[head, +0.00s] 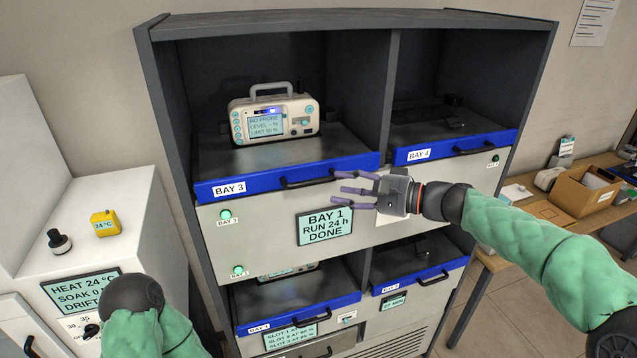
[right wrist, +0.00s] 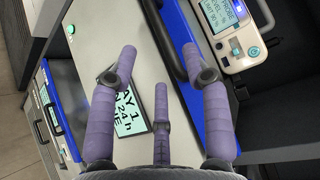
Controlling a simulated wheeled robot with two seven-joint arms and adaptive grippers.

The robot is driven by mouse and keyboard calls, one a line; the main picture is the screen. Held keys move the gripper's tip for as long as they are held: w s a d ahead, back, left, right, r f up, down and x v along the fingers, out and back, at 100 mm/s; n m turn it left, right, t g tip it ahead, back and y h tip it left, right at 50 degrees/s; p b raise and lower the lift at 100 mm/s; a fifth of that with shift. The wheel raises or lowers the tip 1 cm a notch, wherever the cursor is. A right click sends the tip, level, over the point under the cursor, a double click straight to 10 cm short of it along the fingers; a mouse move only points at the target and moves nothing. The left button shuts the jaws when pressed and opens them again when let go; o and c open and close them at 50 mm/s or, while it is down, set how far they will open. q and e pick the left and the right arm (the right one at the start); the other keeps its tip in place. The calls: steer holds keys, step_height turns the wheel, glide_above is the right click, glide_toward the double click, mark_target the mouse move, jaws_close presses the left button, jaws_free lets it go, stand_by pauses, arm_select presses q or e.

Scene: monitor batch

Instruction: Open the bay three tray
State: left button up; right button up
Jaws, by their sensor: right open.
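The bay 3 tray has a blue front (head: 255,183) with a white BAY 3 label and a dark bar handle (head: 307,181) near its right end. It appears pushed in, with a beige monitor (head: 275,118) standing on it. My right gripper (head: 344,188) is open and empty, its purple fingers in front of the cabinet just right of the handle and pointing left. In the right wrist view, the spread fingers (right wrist: 159,62) are near the blue tray front (right wrist: 213,118) and the dark handle (right wrist: 166,42); I cannot tell if any touches. My left gripper is outside the head view.
A display panel (head: 325,224) reading BAY 1 RUN 24 h DONE sits below the tray. The bay 4 tray (head: 420,153) is at upper right, with lower trays beneath. A white unit (head: 130,215) stands left; a table with a cardboard box (head: 583,190) stands right.

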steer(key=x, duration=0.7)
steer(key=shift+p, duration=0.35)
steer(key=shift+c, duration=0.2)
jaws_close()
